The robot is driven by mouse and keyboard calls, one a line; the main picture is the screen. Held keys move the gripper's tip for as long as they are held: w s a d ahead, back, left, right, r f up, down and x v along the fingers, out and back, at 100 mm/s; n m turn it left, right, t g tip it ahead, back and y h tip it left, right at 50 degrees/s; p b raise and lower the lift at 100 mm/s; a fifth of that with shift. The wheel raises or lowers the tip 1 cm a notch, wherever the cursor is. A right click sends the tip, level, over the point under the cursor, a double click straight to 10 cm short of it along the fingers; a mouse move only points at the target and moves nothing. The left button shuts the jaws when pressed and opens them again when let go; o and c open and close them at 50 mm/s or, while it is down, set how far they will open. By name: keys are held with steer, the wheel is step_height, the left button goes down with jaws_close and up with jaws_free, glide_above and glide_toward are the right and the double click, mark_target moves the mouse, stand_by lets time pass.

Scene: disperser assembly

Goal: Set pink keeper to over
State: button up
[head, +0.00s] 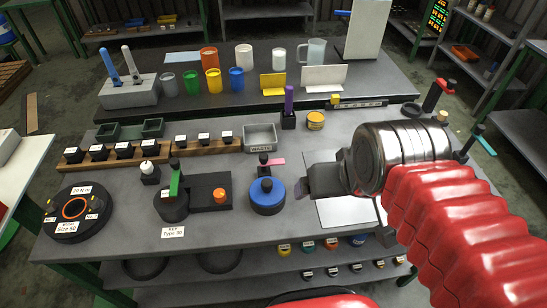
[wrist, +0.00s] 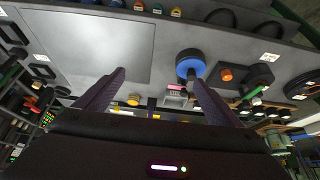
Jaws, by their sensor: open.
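The pink keeper (head: 276,162) is a small flat pink bar beside a small black post, just behind the round blue-topped disc (head: 267,192). In the wrist view the pink keeper (wrist: 175,87) shows small between my fingers, near the blue disc (wrist: 189,62). Its exact seating on the post is too small to tell. My gripper (head: 318,180) is right of the blue disc, above the table and apart from the keeper. In the wrist view my gripper (wrist: 160,78) has two dark fingers spread wide with nothing held between them.
A black fixture with an orange knob (head: 220,195) and a green lever (head: 175,182) stands left of the disc. The grey waste bin (head: 260,136) and a purple upright piece (head: 289,100) stand behind. A pale plate (head: 347,213) lies under my arm.

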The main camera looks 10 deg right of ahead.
steer(key=shift+a+f, duration=0.1)
steer(key=shift+f, duration=0.35)
steer(key=shift+c, duration=1.4)
steer(key=shift+w+a+f+g, duration=0.3)
steer(key=shift+w+f+g, duration=0.2)
steer(key=shift+f, duration=0.1)
steer(key=c, duration=0.3)
steer(key=shift+n+g, duration=0.5)
steer(key=shift+g, duration=0.4)
steer(key=w+a+f, duration=0.1)
steer(key=w, duration=0.2)
steer(key=w+a+f, duration=0.1)
steer(key=w, duration=0.3)
steer(key=w+a+f, duration=0.1)
steer(key=w, duration=0.3)
steer(key=shift+w+f, duration=0.1)
steer(key=shift+f, duration=0.25)
jaws_close()
steer(key=w, duration=0.3)
steer(key=w+a+f, duration=0.1)
steer(key=w, duration=0.3)
steer(key=w+a+f, duration=0.1)
steer(key=w, duration=0.2)
steer(key=shift+w+a+f, duration=0.2)
steer(key=shift+w+a, duration=0.05)
steer(key=shift+w, duration=0.05)
steer(key=w+r, duration=0.1)
steer(key=w+r+m+t, duration=0.1)
steer(key=w, duration=0.1)
steer(key=shift+w+a, duration=0.15)
